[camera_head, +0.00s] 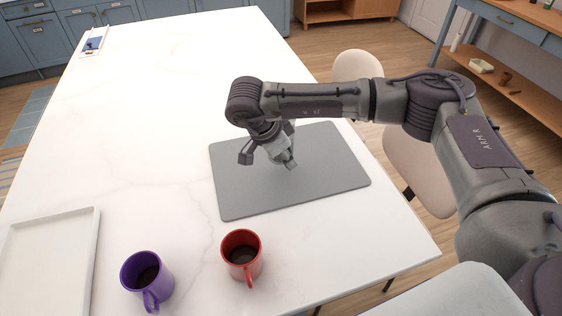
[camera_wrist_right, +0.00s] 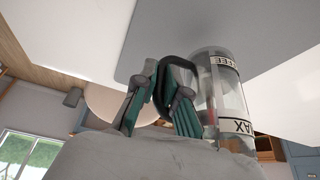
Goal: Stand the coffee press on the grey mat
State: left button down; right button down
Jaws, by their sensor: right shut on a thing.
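The coffee press (camera_wrist_right: 222,90) shows in the right wrist view as a clear glass cylinder with white label bands and a black handle. My right gripper (camera_wrist_right: 160,98) is shut on that handle, with the glass body beside its teal fingers. In the head view my right gripper (camera_head: 268,160) is over the left part of the grey mat (camera_head: 325,178), pointing down. The press is hard to make out there, mostly hidden by the gripper. Whether its base touches the mat cannot be told. My left gripper is not in view.
A red mug (camera_head: 242,256) and a purple mug (camera_head: 148,280) with dark contents stand near the mat's front left. A white tray (camera_head: 92,240) lies at the left. The right part of the mat is bare. Beige chairs (camera_head: 358,66) stand beyond the table's right edge.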

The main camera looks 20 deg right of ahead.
jog(key=f, duration=0.1)
jog(key=w+f+p, duration=0.1)
jog(key=f, duration=0.1)
jog(key=w+f+p, duration=0.1)
jog(key=f, duration=0.1)
jog(key=shift+a, duration=0.35)
jog(key=shift+w+f, duration=0.1)
jog(key=shift+f, duration=0.1)
jog(key=c, duration=1.7)
grip_release()
jog(key=shift+f, duration=0.1)
jog(key=o, duration=0.5)
jog(key=shift+r, duration=0.2)
jog(key=b+v, duration=0.4)
jog(key=v, duration=0.8)
